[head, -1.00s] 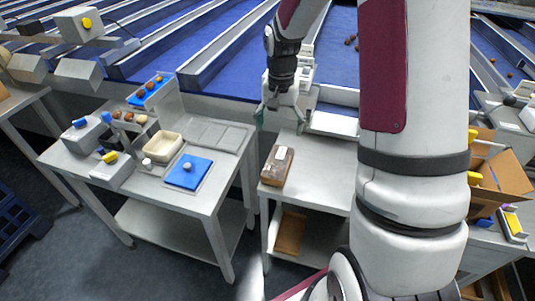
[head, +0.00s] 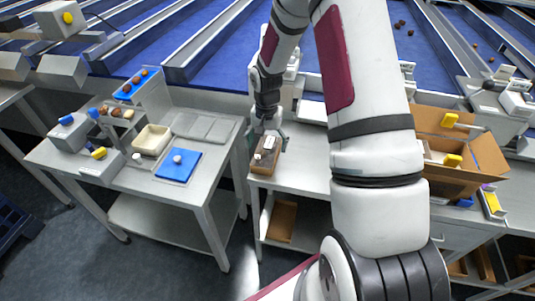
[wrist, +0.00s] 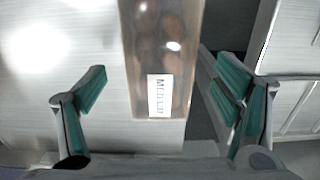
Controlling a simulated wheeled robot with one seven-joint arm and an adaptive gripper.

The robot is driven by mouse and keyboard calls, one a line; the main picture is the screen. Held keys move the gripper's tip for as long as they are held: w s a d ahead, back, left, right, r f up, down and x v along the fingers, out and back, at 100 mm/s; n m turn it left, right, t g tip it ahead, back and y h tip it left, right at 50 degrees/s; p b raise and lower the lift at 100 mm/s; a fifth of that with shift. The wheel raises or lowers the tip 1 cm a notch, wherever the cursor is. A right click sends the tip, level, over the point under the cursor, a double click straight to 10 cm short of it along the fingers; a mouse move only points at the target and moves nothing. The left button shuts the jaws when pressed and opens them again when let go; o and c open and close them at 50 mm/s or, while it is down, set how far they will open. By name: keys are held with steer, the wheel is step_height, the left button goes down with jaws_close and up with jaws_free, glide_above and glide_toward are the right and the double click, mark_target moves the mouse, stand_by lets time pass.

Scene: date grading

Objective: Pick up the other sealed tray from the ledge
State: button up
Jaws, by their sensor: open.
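The sealed tray (head: 262,167), brown with a clear glossy top and a white label, lies at the left edge of the steel ledge (head: 312,173). In the wrist view the tray (wrist: 160,40) shows brown rounded contents, with its labelled end nearest my gripper. My gripper (head: 268,134) is just above the tray in the head view and partly covers its far end. In the wrist view my gripper (wrist: 162,80) is open, one finger pair on each side of the tray, with gaps on both sides. I cannot tell its exact height above the tray.
An open cardboard carton (head: 478,179) stands on the right. A steel table (head: 228,150) on the left, across a narrow gap, holds a cream bin (head: 152,139) and a blue mat (head: 187,163). Blue conveyor lanes run behind. The ledge right of the tray is clear.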

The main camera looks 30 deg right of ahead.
mark_target(267, 150)
steer(key=shift+f, duration=1.6)
steer(key=c, duration=1.4)
steer(key=shift+o, duration=0.2)
steer(key=shift+r, duration=0.15)
